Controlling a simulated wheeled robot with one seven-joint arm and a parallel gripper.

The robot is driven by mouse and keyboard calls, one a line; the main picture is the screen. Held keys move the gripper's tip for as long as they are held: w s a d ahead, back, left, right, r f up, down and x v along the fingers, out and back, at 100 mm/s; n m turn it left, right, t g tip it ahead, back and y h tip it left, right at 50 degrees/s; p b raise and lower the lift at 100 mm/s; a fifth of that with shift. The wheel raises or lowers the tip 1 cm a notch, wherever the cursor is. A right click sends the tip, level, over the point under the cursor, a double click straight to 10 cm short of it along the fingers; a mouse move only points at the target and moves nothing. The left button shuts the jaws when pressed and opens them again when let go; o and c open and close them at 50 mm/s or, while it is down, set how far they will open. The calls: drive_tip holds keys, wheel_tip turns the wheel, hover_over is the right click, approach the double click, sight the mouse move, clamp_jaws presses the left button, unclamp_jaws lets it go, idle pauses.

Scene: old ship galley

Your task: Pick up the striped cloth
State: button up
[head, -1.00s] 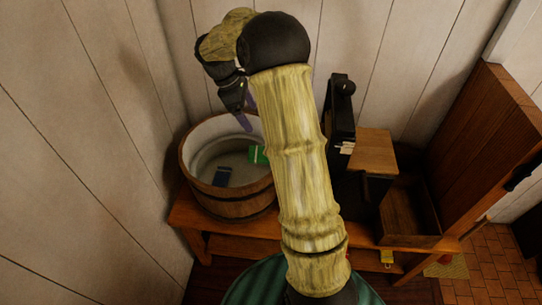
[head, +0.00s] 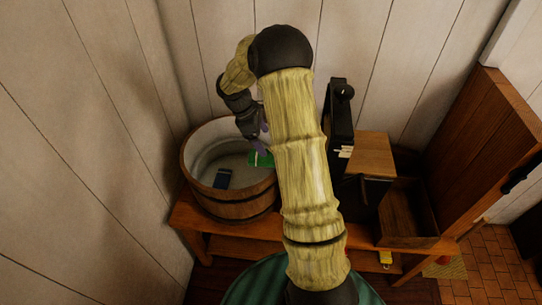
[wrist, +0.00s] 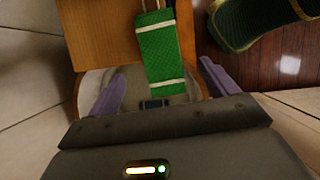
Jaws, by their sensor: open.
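The striped cloth is green with white bands. In the wrist view the cloth (wrist: 158,48) runs lengthwise down the upper middle, with its lower end between my fingers. In the head view a green part of the cloth (head: 262,159) shows at the right inner side of the wooden tub (head: 240,208); my arm hides the rest. My gripper (wrist: 161,88) is open, its purple fingers apart on either side of the cloth's lower end. I cannot tell whether they touch it. In the head view my gripper (head: 262,146) points down into the tub.
A small dark blue item (head: 222,178) lies in the tub. The tub stands on a wooden bench (head: 240,246) against plank walls. Right of it are a black upright device (head: 341,125), a wooden block (head: 374,153) and an open wooden box (head: 408,213).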

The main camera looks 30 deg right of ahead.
drive_tip(key=shift+x, duration=1.35)
drive_tip(key=shift+f, duration=0.1)
drive_tip(key=p+x, duration=0.2)
drive_tip(key=x, duration=0.3)
drive_tip(key=shift+a+f, duration=0.15)
drive_tip(key=c, duration=1.2)
drive_tip(key=shift+w, duration=0.1)
